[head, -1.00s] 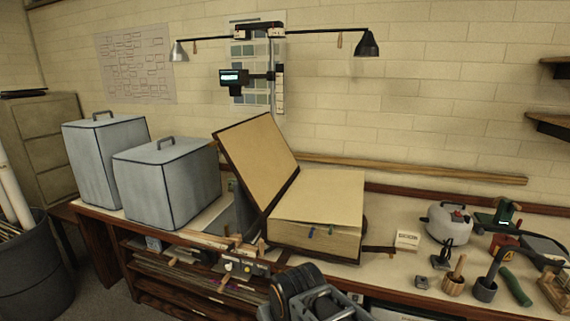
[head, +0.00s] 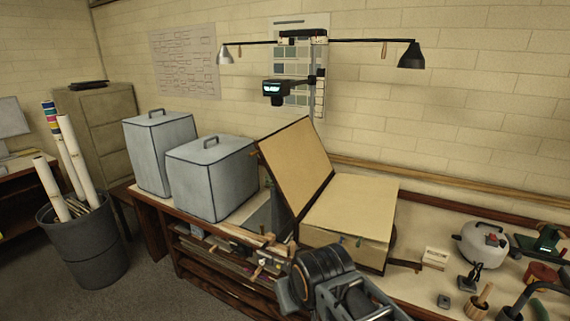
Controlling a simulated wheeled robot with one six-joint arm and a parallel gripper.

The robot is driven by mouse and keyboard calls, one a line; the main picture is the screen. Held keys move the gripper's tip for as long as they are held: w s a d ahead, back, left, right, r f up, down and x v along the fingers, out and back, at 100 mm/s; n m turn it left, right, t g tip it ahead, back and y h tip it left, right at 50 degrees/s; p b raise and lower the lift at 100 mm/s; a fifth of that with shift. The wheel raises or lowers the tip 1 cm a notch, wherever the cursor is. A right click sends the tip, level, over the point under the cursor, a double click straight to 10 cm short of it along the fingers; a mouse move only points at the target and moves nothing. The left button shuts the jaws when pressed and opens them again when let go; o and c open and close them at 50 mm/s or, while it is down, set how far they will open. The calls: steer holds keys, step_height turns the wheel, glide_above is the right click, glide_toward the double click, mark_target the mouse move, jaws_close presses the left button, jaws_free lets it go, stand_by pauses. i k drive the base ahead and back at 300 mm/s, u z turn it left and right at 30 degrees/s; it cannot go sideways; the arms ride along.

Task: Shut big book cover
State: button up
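The big book (head: 352,207) lies open on the workbench, right of the middle. Its dark-edged cover (head: 296,168) stands up at the book's left side, leaning back to the left, with its tan inner face showing. The thick page block lies flat on the right, with small coloured tabs at its front edge. Dark and grey links of my arm show at the bottom middle, in front of the book. I cannot make out my gripper's fingers.
Two grey lidded boxes (head: 212,182) stand left of the book. A lamp stand (head: 303,38) rises behind it. A small pale box (head: 435,258), a white round pot (head: 482,244) and tools lie to the right. A bin with rolls (head: 82,250) stands on the floor at left.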

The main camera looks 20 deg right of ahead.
mark_target(294, 156)
steer(key=u, duration=1.3)
steer(key=i, duration=1.95)
steer(key=z, duration=2.95)
